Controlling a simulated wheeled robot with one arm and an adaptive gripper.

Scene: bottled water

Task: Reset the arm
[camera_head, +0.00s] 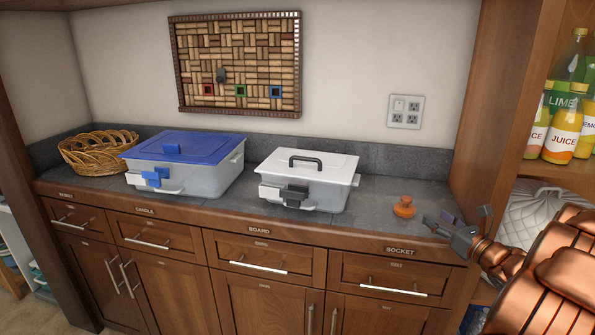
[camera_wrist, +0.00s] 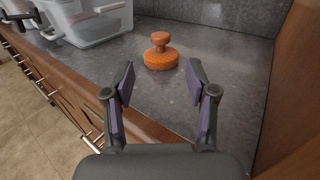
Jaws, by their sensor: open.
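My gripper (camera_head: 449,226) is at the right end of the counter in the head view, in front of the orange knobbed object (camera_head: 404,207). In the wrist view my gripper (camera_wrist: 161,92) is open, with its two purple-padded fingers apart and nothing between them. The orange object (camera_wrist: 160,55) stands upright on the counter beyond the fingertips, apart from them. My copper-coloured arm fills the lower right of the head view.
The grey counter (camera_head: 385,238) holds a white-lidded box (camera_head: 318,195), a blue-lidded box (camera_head: 215,180) and a wicker basket (camera_head: 88,158). A wooden side panel (camera_head: 495,100) rises at the right. Shelves with juice bottles (camera_head: 563,135) and a white quilted item (camera_head: 535,215) lie beyond it.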

